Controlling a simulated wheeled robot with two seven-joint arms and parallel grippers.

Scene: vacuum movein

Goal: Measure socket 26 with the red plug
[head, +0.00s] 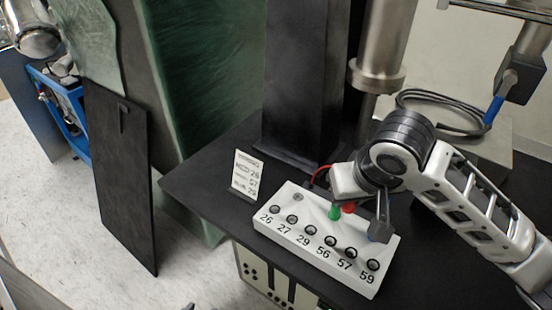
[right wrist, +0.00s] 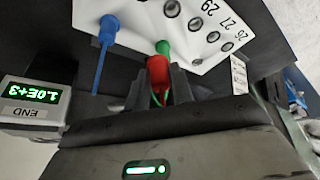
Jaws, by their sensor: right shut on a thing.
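The white socket box (head: 300,235) lies on the black table, with sockets numbered 26, 27, 29, 56, 57 and 59. Socket 26 (head: 275,209) is at its left end and looks empty. My right gripper (right wrist: 158,82) is shut on the red plug (right wrist: 158,70); the red plug also shows in the head view (head: 348,207), over the back edge of the box. The green plug (head: 334,212) is just left of it, at the box's rear side. Whether the red plug touches the box, I cannot tell. My left gripper is not in view.
A white card (head: 246,175) with numbers stands behind the box's left end. A blue plug (right wrist: 107,30) is at the box in the wrist view. A grey meter (right wrist: 35,105) shows green digits, upside down. A metal post (head: 380,50) rises behind.

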